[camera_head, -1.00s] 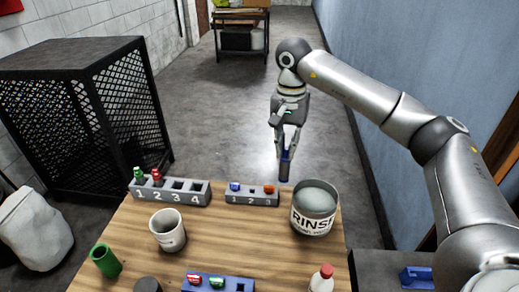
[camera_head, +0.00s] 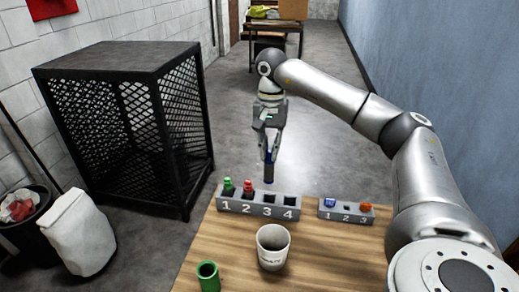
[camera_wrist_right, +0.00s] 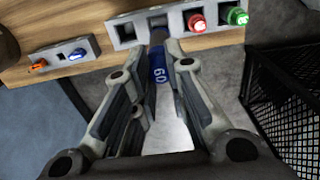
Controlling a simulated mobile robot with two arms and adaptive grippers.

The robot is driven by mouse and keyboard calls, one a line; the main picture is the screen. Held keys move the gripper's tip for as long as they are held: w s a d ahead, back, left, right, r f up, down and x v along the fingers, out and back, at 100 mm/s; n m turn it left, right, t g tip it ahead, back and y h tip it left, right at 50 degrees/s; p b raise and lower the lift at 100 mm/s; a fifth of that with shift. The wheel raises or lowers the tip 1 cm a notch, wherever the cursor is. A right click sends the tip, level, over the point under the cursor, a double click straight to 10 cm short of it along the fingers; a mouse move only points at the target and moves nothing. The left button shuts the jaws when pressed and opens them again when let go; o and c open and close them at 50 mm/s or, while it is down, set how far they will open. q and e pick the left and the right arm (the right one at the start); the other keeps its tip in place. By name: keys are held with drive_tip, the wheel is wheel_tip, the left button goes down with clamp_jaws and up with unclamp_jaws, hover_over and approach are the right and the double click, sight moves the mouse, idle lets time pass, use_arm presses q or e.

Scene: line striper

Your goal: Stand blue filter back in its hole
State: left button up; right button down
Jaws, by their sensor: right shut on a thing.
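My right gripper (camera_head: 268,152) is shut on the blue filter (camera_head: 268,174), which hangs upright from its fingers. In the right wrist view the filter (camera_wrist_right: 158,68) shows the marking "60" between the fingers (camera_wrist_right: 160,60). The filter's lower end is above and near the far side of the grey four-hole rack (camera_head: 258,212), in line with hole 3. A green-capped filter (camera_head: 228,186) stands in hole 1 and a red-capped one (camera_head: 247,188) in hole 2. Holes 3 and 4 look empty. The left gripper is not in view.
A smaller grey rack (camera_head: 345,216) holds a blue piece (camera_head: 330,202) in slot 1 and an orange piece (camera_head: 366,207) in slot 3. A white cup (camera_head: 272,248) and green cylinder (camera_head: 208,276) stand on the wooden table (camera_head: 330,262). A black mesh cage (camera_head: 125,120) stands beyond.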

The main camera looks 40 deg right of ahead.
sight(270, 180)
drive_tip(key=shift+s+d+f+b, duration=0.15)
drive_tip(key=shift+f+b, duration=0.6)
drive_tip(key=shift+f, duration=0.05)
wheel_tip(270, 180, down, 4)
drive_tip(key=b, duration=0.3)
drive_tip(key=shift+f+b, duration=0.1)
drive_tip(key=shift+b, duration=0.2)
drive_tip(key=shift+p, duration=0.3)
drive_tip(key=shift+f+b, duration=1.4)
drive_tip(key=shift+f, duration=1.6)
idle(1.6)
drive_tip(key=c, duration=1)
unclamp_jaws()
drive_tip(key=shift+c, duration=0.2)
drive_tip(key=shift+r, duration=0.1)
